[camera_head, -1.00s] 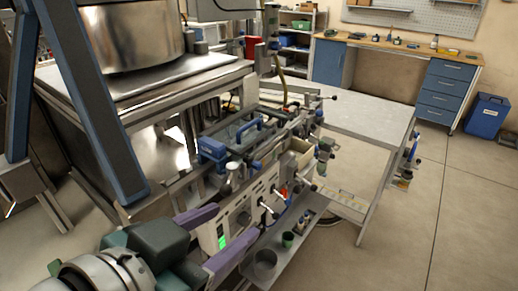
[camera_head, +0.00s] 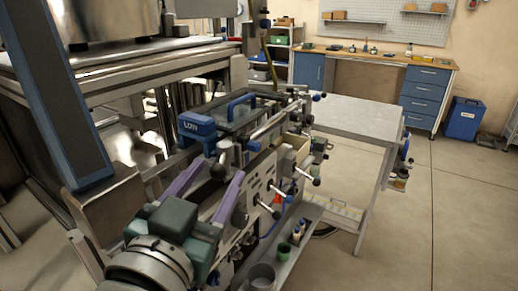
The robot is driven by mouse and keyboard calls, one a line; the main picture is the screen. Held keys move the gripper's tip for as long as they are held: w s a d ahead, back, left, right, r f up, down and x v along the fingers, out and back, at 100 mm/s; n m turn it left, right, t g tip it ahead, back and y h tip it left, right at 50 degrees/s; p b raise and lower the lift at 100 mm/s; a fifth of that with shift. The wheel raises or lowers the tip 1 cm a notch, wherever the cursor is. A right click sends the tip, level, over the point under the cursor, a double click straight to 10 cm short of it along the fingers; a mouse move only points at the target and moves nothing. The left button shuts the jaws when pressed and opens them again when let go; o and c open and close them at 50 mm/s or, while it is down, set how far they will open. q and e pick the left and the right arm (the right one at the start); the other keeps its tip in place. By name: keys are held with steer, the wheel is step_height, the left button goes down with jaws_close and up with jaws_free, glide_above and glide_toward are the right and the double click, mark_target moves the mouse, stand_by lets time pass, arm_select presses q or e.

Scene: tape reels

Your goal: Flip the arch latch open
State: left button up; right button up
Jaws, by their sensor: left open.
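My left gripper (camera_head: 219,169) comes in from the lower left. Its two purple fingers are spread apart, with no object visibly clamped. A dark round knob (camera_head: 219,172) with a silver cylinder (camera_head: 225,152) shows between the fingertips; I cannot tell whether they touch. A blue arch-shaped handle (camera_head: 242,101) stands on the machine beyond the gripper. I cannot tell for certain which part is the arch latch. My right gripper is not in view.
Several black-knobbed levers (camera_head: 276,213) stick out of the machine's front panel. A grey table (camera_head: 350,118) stands behind.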

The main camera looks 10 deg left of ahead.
mark_target(222, 159)
arm_select(q)
steer(key=shift+w, duration=1.1)
jaws_close()
